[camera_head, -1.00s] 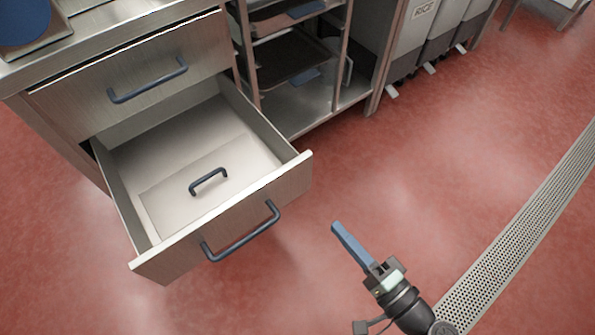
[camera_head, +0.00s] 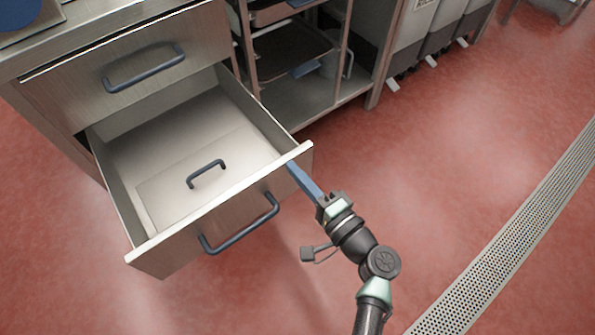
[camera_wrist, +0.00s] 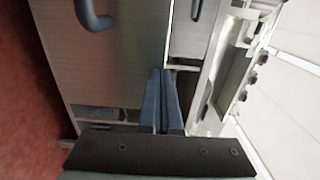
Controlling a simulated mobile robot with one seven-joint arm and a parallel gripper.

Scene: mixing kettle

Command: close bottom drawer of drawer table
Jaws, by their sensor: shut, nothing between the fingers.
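The bottom drawer (camera_head: 160,258) of the drawer table is pulled far out. It has a dark blue bar handle (camera_head: 240,232) on its front, and a lid-like panel with a small dark handle (camera_head: 206,173) shows inside. My gripper (camera_head: 293,168) is shut and empty, with its blue fingertips at the right end of the drawer front. I cannot tell whether they touch it. In the wrist view the shut fingers (camera_wrist: 162,80) point at a metal front with part of a dark handle (camera_wrist: 93,14) at the top.
The top drawer (camera_head: 130,65) above is shut. An open rack with trays (camera_head: 290,58) stands to the right, and grey bins (camera_head: 425,35) stand beyond it. The red floor right of the drawer is clear up to a floor drain grate (camera_head: 510,235).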

